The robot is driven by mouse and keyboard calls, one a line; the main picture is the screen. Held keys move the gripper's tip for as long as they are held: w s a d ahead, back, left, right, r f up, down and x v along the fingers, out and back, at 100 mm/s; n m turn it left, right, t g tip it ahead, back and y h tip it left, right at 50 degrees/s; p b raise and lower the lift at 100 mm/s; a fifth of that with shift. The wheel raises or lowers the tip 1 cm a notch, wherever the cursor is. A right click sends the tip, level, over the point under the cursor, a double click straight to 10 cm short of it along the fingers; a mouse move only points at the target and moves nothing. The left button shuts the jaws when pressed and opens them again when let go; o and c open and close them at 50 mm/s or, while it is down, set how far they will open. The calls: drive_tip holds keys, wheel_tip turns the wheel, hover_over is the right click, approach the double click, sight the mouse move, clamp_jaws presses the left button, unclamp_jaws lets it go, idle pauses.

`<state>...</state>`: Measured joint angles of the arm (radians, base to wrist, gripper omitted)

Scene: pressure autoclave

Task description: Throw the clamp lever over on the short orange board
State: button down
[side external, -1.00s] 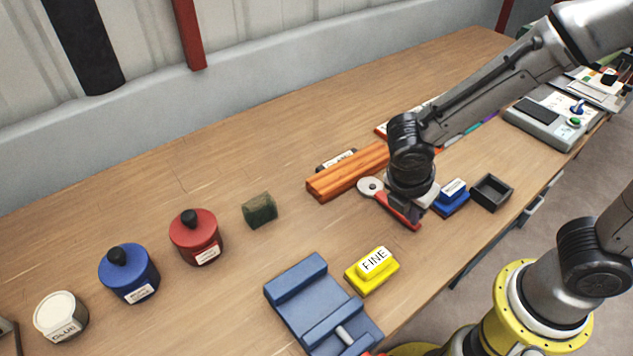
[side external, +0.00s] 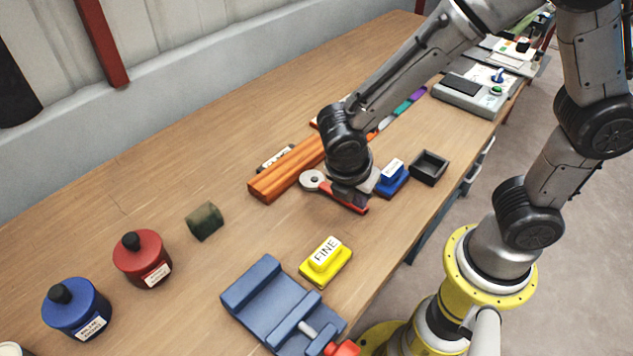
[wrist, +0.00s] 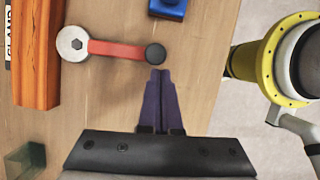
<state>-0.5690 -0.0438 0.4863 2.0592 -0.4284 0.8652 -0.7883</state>
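The clamp lever has a pale round hub (wrist: 72,43), a red handle (wrist: 115,49) and a black knob (wrist: 155,53). Its hub (side external: 313,180) lies at the near side of the orange board (side external: 285,176), and its handle points away from the board towards the table's front edge. The board also shows at the left of the wrist view (wrist: 37,55). My gripper (wrist: 161,74) has its dark fingers together, with nothing between them. Its tips are just beside the knob; I cannot tell whether they touch. In the side view, my gripper (side external: 352,197) hides part of the handle.
A blue block (side external: 392,178) and a dark open box (side external: 429,168) stand right of the lever. A yellow FINE block (side external: 325,262) and a blue vise (side external: 275,305) are in front. A green block (side external: 204,221) lies left. Bare tabletop lies between the lever and the yellow block.

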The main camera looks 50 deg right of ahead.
drive_tip(key=a, duration=0.1)
drive_tip(key=a+r, duration=0.1)
drive_tip(key=a, duration=0.2)
drive_tip(key=shift+s+a+r, duration=0.15)
drive_tip(key=shift+s+r, duration=0.05)
drive_tip(key=shift+r, duration=0.15)
drive_tip(key=v, duration=0.8)
drive_tip(key=shift+s+r, duration=0.2)
drive_tip(key=shift+r, duration=0.05)
drive_tip(key=d+r+m+t+y, duration=0.1)
drive_tip(key=d+r+m, duration=0.2)
drive_tip(key=d, duration=0.3)
drive_tip(key=d+r+m+y, duration=0.1)
drive_tip(key=d+r+m, duration=0.2)
drive_tip(key=d, duration=0.2)
drive_tip(key=s+d+m+t+y, duration=0.2)
drive_tip(key=s+d+m+t, duration=0.2)
drive_tip(key=m, duration=0.9)
drive_tip(key=s, duration=0.3)
drive_tip(key=shift+s, duration=0.4)
